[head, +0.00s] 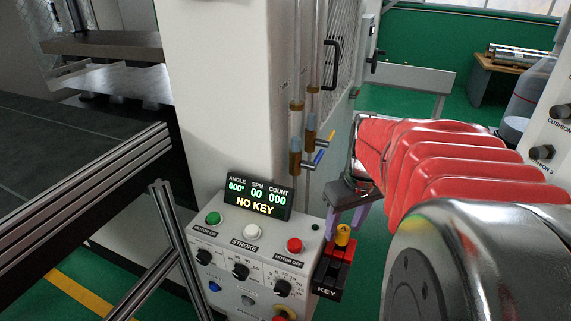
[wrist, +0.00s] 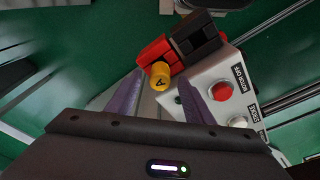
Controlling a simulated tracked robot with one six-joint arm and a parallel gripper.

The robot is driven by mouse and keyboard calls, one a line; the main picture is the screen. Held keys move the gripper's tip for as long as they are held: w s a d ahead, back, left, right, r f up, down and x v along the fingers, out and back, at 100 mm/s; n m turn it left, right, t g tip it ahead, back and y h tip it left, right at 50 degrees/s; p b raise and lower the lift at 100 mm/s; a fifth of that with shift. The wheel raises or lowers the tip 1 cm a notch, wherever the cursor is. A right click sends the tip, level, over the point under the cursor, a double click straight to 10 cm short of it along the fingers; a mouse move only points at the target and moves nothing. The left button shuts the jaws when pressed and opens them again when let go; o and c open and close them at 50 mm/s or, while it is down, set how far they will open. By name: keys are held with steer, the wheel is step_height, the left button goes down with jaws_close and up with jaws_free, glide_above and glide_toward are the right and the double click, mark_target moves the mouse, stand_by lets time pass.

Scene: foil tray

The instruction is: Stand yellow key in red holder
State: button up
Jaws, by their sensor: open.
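The yellow key (head: 343,232) is upright at the red holder (head: 346,252), on the right side of the control box. In the wrist view the yellow key (wrist: 160,77), marked with an "A", sits against the red holder (wrist: 154,52). I cannot tell how deep it sits. My gripper (head: 347,219) points down just above the holder, its purple fingers apart. In the wrist view my gripper (wrist: 160,84) has one finger on each side of the key, with gaps visible. The key's lower part is hidden.
The control box (head: 240,260) carries several buttons and knobs. Its display (head: 259,195) reads "NO KEY". A black "KEY" block (head: 327,286) is below the holder. Valve pipes (head: 297,130) rise behind. A metal rail frame (head: 90,210) stands at left.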

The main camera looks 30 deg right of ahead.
step_height(320, 180, up, 12)
steer(key=s, duration=0.1)
steer(key=shift+s, duration=0.4)
stand_by(0.3)
steer(key=shift+r, duration=0.1)
stand_by(0.4)
steer(key=s+a+f+t, duration=0.1)
steer(key=a+f, duration=0.3)
steer(key=a, duration=0.7)
steer(key=s+a+f+n+t, duration=0.1)
steer(key=a+f, duration=0.3)
steer(key=a, duration=0.7)
steer(key=shift+a+t, duration=0.35)
steer(key=shift+t, duration=0.55)
steer(key=shift+s, duration=0.1)
stand_by(0.5)
